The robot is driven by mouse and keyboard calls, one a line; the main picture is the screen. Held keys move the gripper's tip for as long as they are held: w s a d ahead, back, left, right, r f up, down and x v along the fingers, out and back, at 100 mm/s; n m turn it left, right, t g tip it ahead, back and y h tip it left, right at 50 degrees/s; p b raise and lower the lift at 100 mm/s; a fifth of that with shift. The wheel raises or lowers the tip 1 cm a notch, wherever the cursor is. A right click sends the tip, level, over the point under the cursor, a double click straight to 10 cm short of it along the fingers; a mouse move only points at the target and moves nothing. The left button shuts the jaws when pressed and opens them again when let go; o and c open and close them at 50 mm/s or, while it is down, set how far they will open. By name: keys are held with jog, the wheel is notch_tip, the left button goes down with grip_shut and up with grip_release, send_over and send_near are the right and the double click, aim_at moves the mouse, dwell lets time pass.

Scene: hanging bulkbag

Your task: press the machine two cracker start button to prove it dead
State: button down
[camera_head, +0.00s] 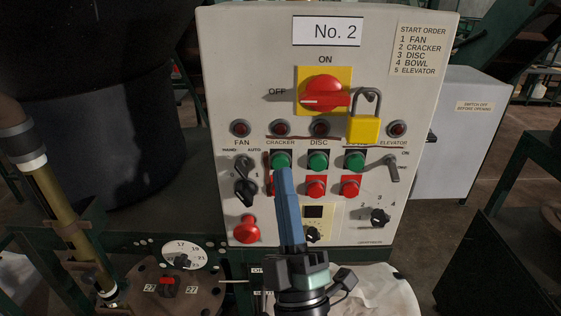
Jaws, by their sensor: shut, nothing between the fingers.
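The No. 2 control panel (225,75) is a pale upright box in the middle of the head view. Its cracker start button (281,157) is green, under the CRACKER label. My gripper (283,170) is shut and empty, its blue fingers pointing up the panel. The fingertips overlap the lower edge of the green cracker button; I cannot tell whether they touch it. The fingers hide most of the red button below. The red main switch (323,92) on its yellow plate points to OFF. A yellow padlock (363,129) hangs at its right side.
Green buttons for disc (319,160) and a third column (354,160) sit close to the right, with red buttons below. A black selector (245,191) and red mushroom button (246,229) are at left. A lever (391,169) juts out at right.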

jog(key=shift+s+p, duration=0.6)
jog(key=shift+s, duration=1.9)
notch_tip(320, 180, up, 17)
jog(key=d+m+t+h+b, duration=0.1)
jog(key=d+m+h, duration=0.2)
jog(key=m+h, duration=0.6)
jog(key=s+a+r+m+y, duration=0.3)
jog(key=s+r+m, duration=0.2)
jog(key=r, duration=0.5)
jog(key=shift+a+r+m+b, duration=0.25)
jog(key=shift+r+m+b, duration=0.05)
jog(key=shift+f, duration=0.1)
